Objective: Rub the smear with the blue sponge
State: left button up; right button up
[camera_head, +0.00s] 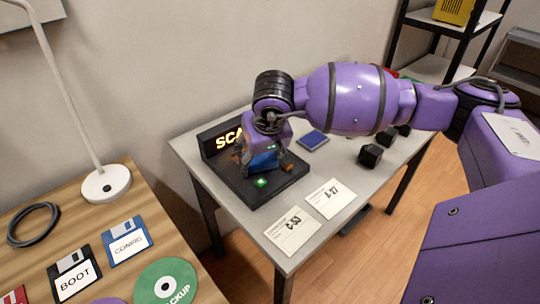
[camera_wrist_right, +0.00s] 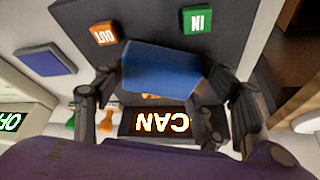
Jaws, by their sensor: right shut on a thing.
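My right gripper (camera_head: 262,160) reaches down over the dark scan pad (camera_head: 237,186) and is shut on a blue block that looks like the blue sponge (camera_head: 263,162). In the right wrist view the sponge (camera_wrist_right: 160,72) lies between the two fingers of the gripper (camera_wrist_right: 163,78), over the dark pad (camera_wrist_right: 150,20). I cannot tell whether the sponge touches the pad. I cannot make out a smear; it may be hidden under the sponge or arm. My left gripper is not in view.
A lit sign (camera_head: 228,138) stands at the pad's back. A flat blue square (camera_head: 313,140), two white cards (camera_head: 293,230) and several black blocks (camera_head: 370,155) lie on the white table. A wooden table (camera_head: 165,240) with floppy disks and a lamp (camera_head: 106,183) stands left.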

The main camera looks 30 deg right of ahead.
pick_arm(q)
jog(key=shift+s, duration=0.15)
pick_arm(e)
jog(key=shift+s, duration=0.1)
jog(key=shift+r+p, duration=1.65)
jog(key=shift+r, duration=1.45)
notch_tip(320, 180, up, 2)
jog(key=shift+r+p, duration=0.15)
jog(key=shift+p, duration=0.45)
jog(key=shift+r, duration=0.35)
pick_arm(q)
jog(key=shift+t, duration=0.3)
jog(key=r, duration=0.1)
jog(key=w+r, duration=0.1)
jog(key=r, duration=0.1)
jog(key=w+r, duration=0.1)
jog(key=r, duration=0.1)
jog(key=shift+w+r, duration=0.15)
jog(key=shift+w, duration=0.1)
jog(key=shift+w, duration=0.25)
